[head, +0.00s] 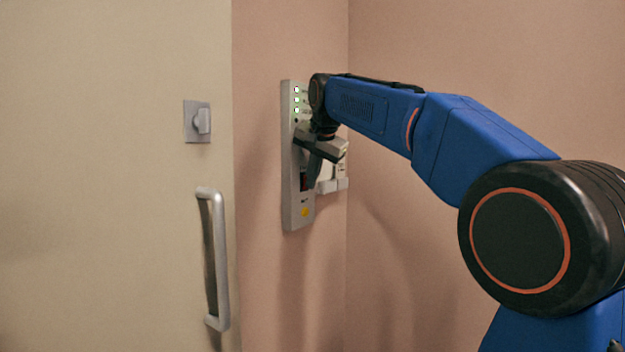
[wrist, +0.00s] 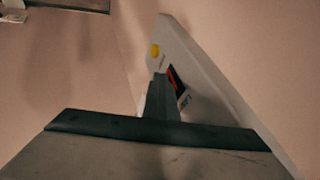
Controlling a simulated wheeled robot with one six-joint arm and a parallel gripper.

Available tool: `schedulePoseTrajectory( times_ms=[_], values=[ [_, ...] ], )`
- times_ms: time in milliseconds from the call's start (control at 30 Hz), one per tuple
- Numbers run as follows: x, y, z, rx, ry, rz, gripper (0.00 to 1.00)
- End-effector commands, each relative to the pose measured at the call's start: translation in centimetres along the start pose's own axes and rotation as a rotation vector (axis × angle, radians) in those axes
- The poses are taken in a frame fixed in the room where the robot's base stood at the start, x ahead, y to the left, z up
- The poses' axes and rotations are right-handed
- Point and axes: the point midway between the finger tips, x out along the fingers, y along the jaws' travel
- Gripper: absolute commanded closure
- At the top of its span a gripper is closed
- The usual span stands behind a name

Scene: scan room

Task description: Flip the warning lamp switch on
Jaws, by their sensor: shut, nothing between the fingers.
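A tall, narrow grey panel (head: 291,190) is fixed to the pink wall. A dark rocker switch with a red part (head: 303,181) sits in its lower half, partly hidden by my gripper. In the wrist view the switch (wrist: 178,84) shows black and red, just right of my fingers, and the panel (wrist: 205,80) runs diagonally. My gripper (head: 312,183) is shut and empty, its tips pointing down right beside the switch; it also shows in the wrist view (wrist: 160,78). I cannot tell whether the tips touch the switch. Which way the rocker is tipped is unclear.
Small lights (head: 296,100) show near the panel's top, and a yellow spot (head: 304,212) near its bottom. A white wall fitting (head: 333,186) is close behind my gripper. To the left are a door handle (head: 216,260) and a latch plate (head: 198,121). The wall corner is close on the right.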

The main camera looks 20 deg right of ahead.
Motion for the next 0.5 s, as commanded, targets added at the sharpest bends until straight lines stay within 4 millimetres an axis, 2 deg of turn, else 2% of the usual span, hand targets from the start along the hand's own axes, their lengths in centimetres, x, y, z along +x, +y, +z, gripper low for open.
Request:
schedulePoseTrajectory(
  times_ms=[500],
  values=[
    [-1.4,-0.8,-0.7,0.0,0.003,-0.006,1.0]
  ],
)
